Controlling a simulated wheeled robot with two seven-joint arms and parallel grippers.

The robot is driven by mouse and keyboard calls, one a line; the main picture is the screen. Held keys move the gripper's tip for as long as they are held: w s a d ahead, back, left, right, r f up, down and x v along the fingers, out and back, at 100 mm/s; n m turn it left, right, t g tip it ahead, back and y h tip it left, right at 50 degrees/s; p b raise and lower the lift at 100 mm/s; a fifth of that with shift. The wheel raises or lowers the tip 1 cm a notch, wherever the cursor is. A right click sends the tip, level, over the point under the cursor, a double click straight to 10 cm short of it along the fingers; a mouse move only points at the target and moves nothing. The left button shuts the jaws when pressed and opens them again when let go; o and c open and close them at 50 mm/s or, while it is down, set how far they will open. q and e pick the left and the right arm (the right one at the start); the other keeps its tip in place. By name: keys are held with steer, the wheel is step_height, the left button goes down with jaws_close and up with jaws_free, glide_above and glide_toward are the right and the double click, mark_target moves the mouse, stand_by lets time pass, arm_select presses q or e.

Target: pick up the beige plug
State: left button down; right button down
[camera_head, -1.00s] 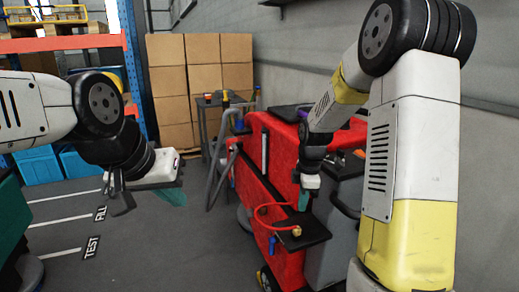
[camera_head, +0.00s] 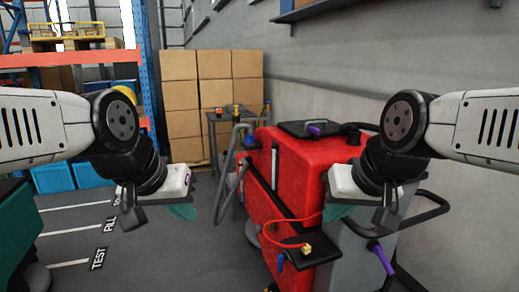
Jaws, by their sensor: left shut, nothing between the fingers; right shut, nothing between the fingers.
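The beige plug (camera_head: 306,249) is a small yellowish-tan block at the end of a red hose. It lies on the black ledge (camera_head: 322,252) on the side of the red scrubber (camera_head: 308,175). My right gripper (camera_head: 338,212) is shut and empty, held in front of the scrubber, above and right of the plug in the picture and apart from it. My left gripper (camera_head: 181,212) is shut and empty over the floor, well left of the scrubber.
A black handle (camera_head: 425,215) with a purple grip (camera_head: 381,258) stands at the scrubber's right. Cardboard boxes (camera_head: 212,90) and a small dark table (camera_head: 230,118) are behind. A teal machine (camera_head: 12,232) is at the left edge. Marked floor between is open.

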stand_by(0.9)
steer(key=c, duration=1.2)
jaws_free()
steer(key=shift+w, duration=0.15)
steer(key=shift+o, duration=0.3)
steer(key=w+f+n+g, duration=0.1)
steer(key=w+f+g, duration=0.1)
steer(key=w, duration=0.6)
steer(key=shift+w+d+f, duration=0.25)
steer(key=shift+d+f, duration=0.05)
steer(key=n+g+h, duration=0.2)
steer(key=n+g, duration=0.1)
steer(key=g, duration=0.1)
glide_above(306, 246)
steer(key=f, duration=2.2)
steer(key=shift+w+f, duration=0.15)
steer(key=shift+w, duration=0.1)
steer(key=shift+s+f, duration=0.15)
steer(key=shift+f, duration=3.7)
